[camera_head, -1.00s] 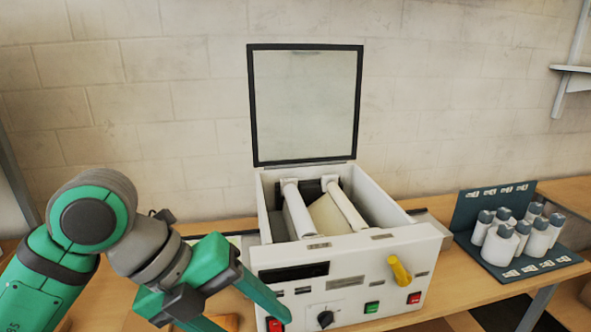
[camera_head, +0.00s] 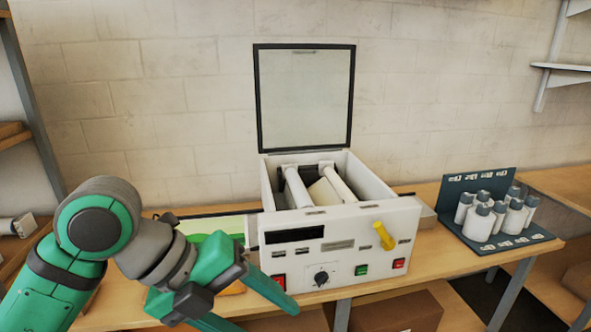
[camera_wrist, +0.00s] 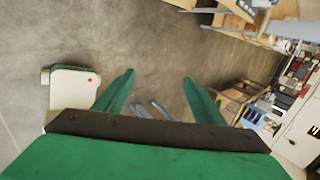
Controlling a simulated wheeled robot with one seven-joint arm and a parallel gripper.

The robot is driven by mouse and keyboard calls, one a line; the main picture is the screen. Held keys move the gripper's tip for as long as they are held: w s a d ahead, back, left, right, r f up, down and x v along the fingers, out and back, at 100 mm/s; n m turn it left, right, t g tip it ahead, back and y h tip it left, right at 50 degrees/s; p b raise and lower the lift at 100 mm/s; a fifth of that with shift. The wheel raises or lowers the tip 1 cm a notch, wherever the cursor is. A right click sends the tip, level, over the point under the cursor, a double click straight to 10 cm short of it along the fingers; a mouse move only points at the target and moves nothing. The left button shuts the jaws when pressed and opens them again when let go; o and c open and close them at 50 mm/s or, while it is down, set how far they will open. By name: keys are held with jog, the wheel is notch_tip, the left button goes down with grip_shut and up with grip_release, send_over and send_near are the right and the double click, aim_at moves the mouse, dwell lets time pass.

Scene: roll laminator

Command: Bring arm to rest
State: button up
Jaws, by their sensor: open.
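My gripper (camera_head: 250,305) is open in the lower left of the head view, in front of the laminator's left side. The wrist view shows its two green fingers (camera_wrist: 158,92) spread apart with nothing between them and the grey floor beyond. The white roll laminator (camera_head: 340,222) stands on the wooden bench with its framed lid (camera_head: 305,100) raised. Two white rollers (camera_head: 335,183) show inside it. Its front has a yellow handle (camera_head: 384,236), a black knob (camera_head: 321,279), a green button (camera_head: 361,270) and red buttons (camera_head: 399,263).
A dark rack (camera_head: 481,180) with several grey-capped white bottles stands right of the laminator. A green sheet (camera_head: 215,226) lies on the left side, partly hidden by my arm. Cardboard boxes (camera_head: 398,312) sit under the bench (camera_head: 440,262). Shelves stand at both sides.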

jog(key=w+d+f+n+t+h, duration=0.2)
jog(key=w+d+n+t+h, duration=0.6)
jog(key=w+d+n, duration=0.4)
notch_tip(320, 180, down, 16)
jog(key=w+a+n+t+y, duration=0.25)
jog(key=n+t+y, duration=0.6)
jog(key=n, duration=0.75)
jog(key=s+a+f+n+g+y, duration=0.15)
jog(key=s+f+n+y, duration=0.55)
jog(key=s+f, duration=0.95)
jog(key=s+a+f, duration=0.1)
jog(key=s, duration=0.9)
jog(key=s+a+f+m+g, duration=0.1)
jog(key=s, duration=1)
jog(key=shift+a+f+m, duration=0.2)
jog(key=shift+a+m, duration=0.1)
